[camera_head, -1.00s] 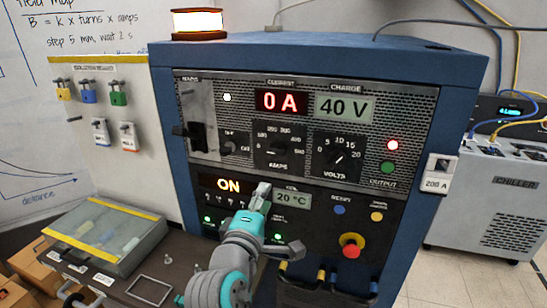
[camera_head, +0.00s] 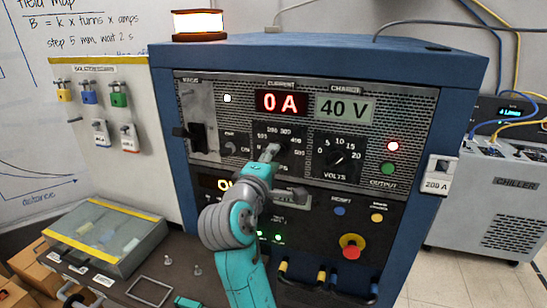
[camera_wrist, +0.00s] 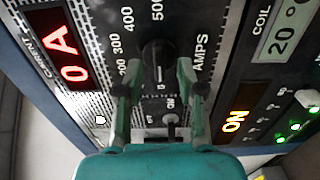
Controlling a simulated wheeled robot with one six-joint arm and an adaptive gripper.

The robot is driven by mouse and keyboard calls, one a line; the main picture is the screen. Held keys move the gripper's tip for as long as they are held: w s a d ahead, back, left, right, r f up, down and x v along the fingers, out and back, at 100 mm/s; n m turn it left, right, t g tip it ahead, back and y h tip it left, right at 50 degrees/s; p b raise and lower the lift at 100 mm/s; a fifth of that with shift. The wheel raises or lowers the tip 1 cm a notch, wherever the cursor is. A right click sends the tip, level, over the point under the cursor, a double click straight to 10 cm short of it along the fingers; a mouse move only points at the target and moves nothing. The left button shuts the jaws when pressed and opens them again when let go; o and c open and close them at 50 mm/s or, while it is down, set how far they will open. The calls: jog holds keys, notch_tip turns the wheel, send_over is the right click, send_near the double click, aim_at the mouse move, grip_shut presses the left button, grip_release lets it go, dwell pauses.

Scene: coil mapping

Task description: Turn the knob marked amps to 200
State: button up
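The black amps knob (camera_wrist: 158,52) sits on the cabinet's front panel, within a dial marked in hundreds up to 500. In the wrist view, its pale line points down the picture. The red current display (camera_head: 281,102) reads 0 A. My gripper (camera_wrist: 157,76) is open, with one finger on each side of the knob and gaps visible beside it. I cannot tell whether the tips touch it.
The volts knob (camera_head: 341,158) is right of the amps dial, and a smaller knob (camera_head: 231,149) is left of it. A red emergency button (camera_head: 352,246) sits lower right. A clear-lidded box (camera_head: 103,236) stands at the lower left.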

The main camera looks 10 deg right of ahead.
jog(key=shift+w+d, duration=0.35)
jog(key=shift+w, duration=0.3)
grip_shut()
jog(key=shift+m, duration=7)
